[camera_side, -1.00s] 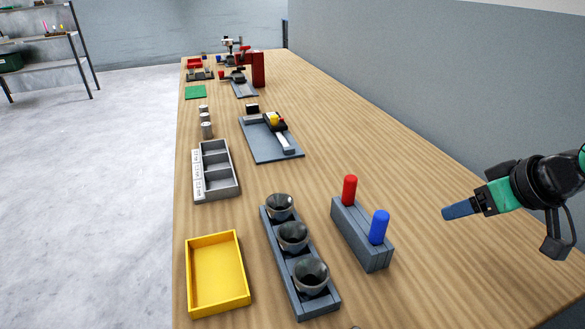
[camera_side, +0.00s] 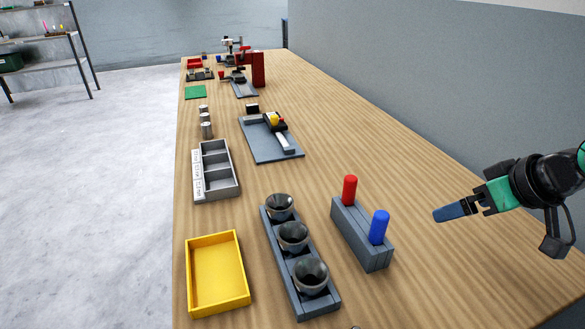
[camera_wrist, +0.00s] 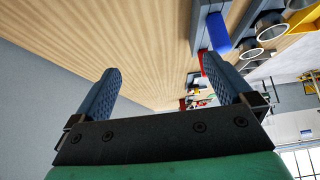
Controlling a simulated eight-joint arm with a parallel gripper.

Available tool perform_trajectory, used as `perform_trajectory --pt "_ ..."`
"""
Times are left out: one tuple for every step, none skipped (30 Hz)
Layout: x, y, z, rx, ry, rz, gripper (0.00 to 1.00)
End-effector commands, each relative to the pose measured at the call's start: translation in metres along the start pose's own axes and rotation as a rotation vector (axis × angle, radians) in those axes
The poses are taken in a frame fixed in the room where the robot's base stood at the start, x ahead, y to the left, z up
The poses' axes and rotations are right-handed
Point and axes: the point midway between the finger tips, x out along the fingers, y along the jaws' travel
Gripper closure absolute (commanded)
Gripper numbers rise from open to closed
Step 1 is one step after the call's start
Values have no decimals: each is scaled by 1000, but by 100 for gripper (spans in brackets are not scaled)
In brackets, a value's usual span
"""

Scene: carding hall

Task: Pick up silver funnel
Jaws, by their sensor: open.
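Three silver funnels stand in a row in a long grey rack: the far funnel (camera_side: 279,206), the middle funnel (camera_side: 292,237) and the near funnel (camera_side: 311,274). They also show at the top right of the wrist view, where one funnel (camera_wrist: 245,47) is partly cut by the rack. My gripper (camera_side: 436,216) is at the right of the side view, above the table and well to the right of the funnels. In the wrist view my gripper (camera_wrist: 168,80) has its two blue fingers wide apart with nothing between them.
A grey block (camera_side: 362,240) with a red peg (camera_side: 349,190) and a blue peg (camera_side: 379,227) stands between my gripper and the rack (camera_side: 318,304). A yellow tray (camera_side: 243,270) is left of the rack. A grey compartment box (camera_side: 236,184) lies behind it. Bare table surrounds the gripper.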

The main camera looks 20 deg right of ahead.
Motion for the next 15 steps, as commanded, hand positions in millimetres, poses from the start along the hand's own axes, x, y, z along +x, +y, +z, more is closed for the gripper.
perform_trajectory --pt "0 -3 -3 -12 -4 -7 0" --pt "1 -5 -6 -23 -8 -14 0" --pt "2 -9 -10 -42 -15 -25 0" --pt "3 -14 -15 -62 -22 -37 0" --pt "4 -19 -20 -86 -31 -50 0" --pt "8 -27 -27 -121 -44 -70 0" --pt "10 -34 -33 -151 -54 -86 0" --pt "14 -42 -38 -183 -66 -104 0" --pt "19 -54 -46 -226 -80 -129 0" --pt "24 -62 -50 -260 -91 -147 0" --pt "29 -71 -54 -293 -102 -165 0" --pt "36 -84 -60 -337 -116 -189 0" --pt "42 -93 -62 -371 -127 -208 0" --pt "48 -103 -65 -403 -136 -226 0" --pt "56 -116 -67 -446 -149 -249 0"
